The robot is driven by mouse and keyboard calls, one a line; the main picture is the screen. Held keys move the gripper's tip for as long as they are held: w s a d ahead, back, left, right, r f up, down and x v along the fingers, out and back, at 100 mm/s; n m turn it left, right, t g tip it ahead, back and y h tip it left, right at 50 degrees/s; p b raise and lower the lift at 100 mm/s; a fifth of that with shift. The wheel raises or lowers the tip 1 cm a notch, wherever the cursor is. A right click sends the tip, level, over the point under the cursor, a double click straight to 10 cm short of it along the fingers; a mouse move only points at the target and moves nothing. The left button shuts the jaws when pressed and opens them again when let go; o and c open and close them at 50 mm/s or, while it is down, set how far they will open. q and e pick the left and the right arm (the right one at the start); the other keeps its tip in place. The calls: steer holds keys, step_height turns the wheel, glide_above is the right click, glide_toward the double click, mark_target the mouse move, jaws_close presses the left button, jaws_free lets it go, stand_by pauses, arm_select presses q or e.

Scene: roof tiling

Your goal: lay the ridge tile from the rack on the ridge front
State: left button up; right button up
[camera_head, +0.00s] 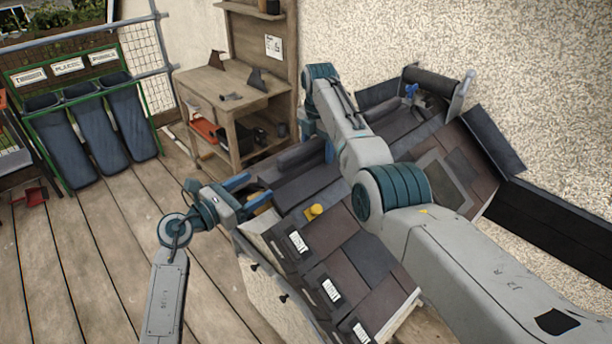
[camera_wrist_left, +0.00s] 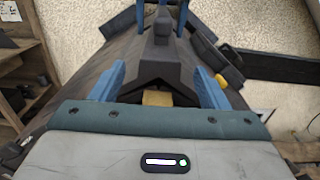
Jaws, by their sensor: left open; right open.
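A dark, angular ridge tile (camera_wrist_left: 150,75) lies over the tan ridge timber (camera_wrist_left: 157,98) in the left wrist view, in an inverted V. In the head view the dark ridge pieces (camera_head: 300,156) are partly hidden by my right arm. My left gripper (camera_head: 247,192) is open at the left end of the ridge; its blue fingers stand on either side of the tile's near end in the wrist view (camera_wrist_left: 158,85). My right gripper (camera_head: 319,138) is open over the ridge farther along; its blue fingers show at the top of the wrist view (camera_wrist_left: 160,14). I cannot make out the rack for certain.
The roof slope (camera_head: 345,250) carries brown and dark tiles, several with white labels, and a yellow knob (camera_head: 314,211). A dark roll (camera_head: 432,82) sits at the far end by the wall. A workbench (camera_head: 235,100) and blue bins (camera_head: 90,130) stand left.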

arm_select(q)
steer(key=shift+s+a+r, duration=0.15)
steer(key=shift+s+a, duration=0.25)
steer(key=shift+a, duration=0.15)
steer(key=shift+s+a, duration=0.15)
steer(key=shift+r, duration=0.1)
arm_select(e)
steer(key=shift+w+d+r, duration=0.1)
steer(key=shift+d, duration=0.1)
steer(key=shift+d+r, duration=0.1)
steer(key=shift+r, duration=0.2)
arm_select(q)
steer(key=shift+r, duration=0.1)
arm_select(e)
steer(key=r, duration=1.1)
steer(key=shift+a+r, duration=0.1)
steer(key=shift+a, duration=0.3)
arm_select(q)
steer(key=shift+s, duration=0.1)
